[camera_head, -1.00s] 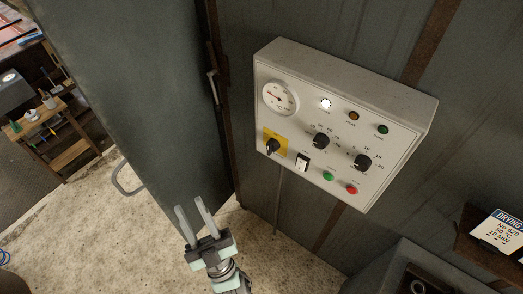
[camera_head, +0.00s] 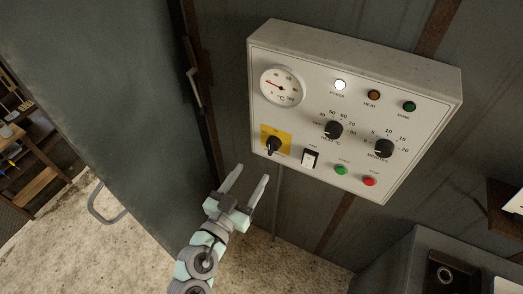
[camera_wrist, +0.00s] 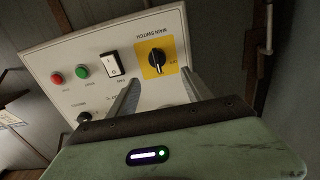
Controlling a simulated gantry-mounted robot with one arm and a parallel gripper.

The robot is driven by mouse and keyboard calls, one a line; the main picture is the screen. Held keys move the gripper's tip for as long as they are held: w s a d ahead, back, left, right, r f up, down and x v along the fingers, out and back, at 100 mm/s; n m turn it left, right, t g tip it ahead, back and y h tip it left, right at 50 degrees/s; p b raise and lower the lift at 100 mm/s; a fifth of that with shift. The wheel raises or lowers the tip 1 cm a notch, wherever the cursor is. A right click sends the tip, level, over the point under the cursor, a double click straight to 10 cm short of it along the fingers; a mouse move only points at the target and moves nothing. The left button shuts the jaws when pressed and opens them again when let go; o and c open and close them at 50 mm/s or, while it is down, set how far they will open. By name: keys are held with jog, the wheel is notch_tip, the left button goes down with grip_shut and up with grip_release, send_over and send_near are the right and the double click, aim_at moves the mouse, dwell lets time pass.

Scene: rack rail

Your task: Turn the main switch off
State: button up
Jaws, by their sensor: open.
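The main switch is a black rotary knob (camera_head: 273,146) on a yellow plate at the lower left of the white control panel (camera_head: 300,62). In the wrist view the knob (camera_wrist: 157,59) shows upside down, with the label "MAIN SWITCH" on the panel beside it. The white power lamp (camera_head: 340,85) is lit. My gripper (camera_head: 251,178) is open and empty, below and a little left of the switch, its fingers pointing up toward the panel. In the wrist view the two fingers lie on either side of the area below the knob, apart from it.
A grey door (camera_head: 100,90) stands at left. A grey box (camera_head: 400,265) is at lower right.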

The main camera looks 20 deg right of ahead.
aim_at(269, 149)
jog(key=p+x, duration=0.3)
jog(key=x, duration=0.7)
jog(key=shift+w+d, duration=0.15)
jog(key=shift+d, duration=0.3)
grip_shut()
